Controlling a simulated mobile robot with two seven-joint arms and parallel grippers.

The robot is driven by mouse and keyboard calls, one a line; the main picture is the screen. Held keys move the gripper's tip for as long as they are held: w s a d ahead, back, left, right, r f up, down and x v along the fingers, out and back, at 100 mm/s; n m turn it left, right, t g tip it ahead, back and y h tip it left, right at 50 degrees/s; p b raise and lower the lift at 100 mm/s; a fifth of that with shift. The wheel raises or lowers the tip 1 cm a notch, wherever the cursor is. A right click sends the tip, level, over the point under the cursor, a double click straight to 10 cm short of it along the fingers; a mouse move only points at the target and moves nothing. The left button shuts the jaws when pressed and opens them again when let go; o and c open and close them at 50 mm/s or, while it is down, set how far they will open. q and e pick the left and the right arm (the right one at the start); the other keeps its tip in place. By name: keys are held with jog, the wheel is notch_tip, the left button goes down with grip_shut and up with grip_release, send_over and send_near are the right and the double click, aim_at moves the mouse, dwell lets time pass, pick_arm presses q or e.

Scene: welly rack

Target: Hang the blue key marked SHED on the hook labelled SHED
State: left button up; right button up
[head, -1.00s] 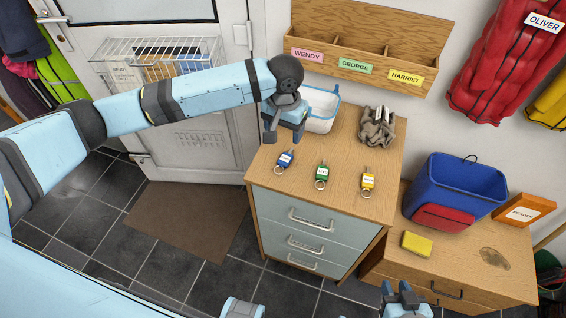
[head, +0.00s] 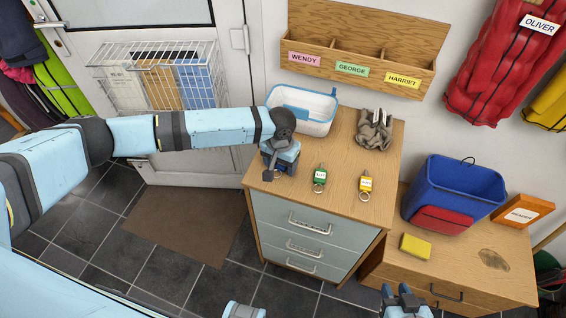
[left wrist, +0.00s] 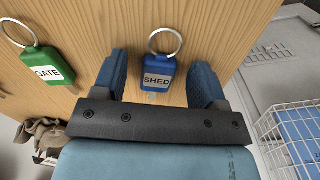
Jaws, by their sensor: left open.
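The blue key tag marked SHED (left wrist: 157,80) lies on the wooden drawer-unit top, with its metal ring pointing away from the gripper in the left wrist view. My left gripper (left wrist: 160,72) is open, with one finger on each side of the blue tag and gaps between. In the head view my left gripper (head: 270,172) is low over the front left of the top and mostly hides the blue key. My right gripper (head: 400,292) is at the bottom edge; its opening is unclear. No hook labelled SHED shows in either view.
A green key tag marked GATE (head: 320,176) and a yellow key tag (head: 365,184) lie to the right. Behind are a white tub (head: 313,125) and grey gloves (head: 375,130). A blue bucket (head: 452,190) and yellow sponge (head: 415,246) stand on the lower unit.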

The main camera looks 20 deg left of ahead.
aim_at(281, 166)
pick_arm(q)
jog(key=shift+f, duration=0.1)
jog(key=shift+c, duration=0.2)
jog(key=c, duration=1)
notch_tip(281, 166, up, 20)
jog(key=shift+r, duration=0.1)
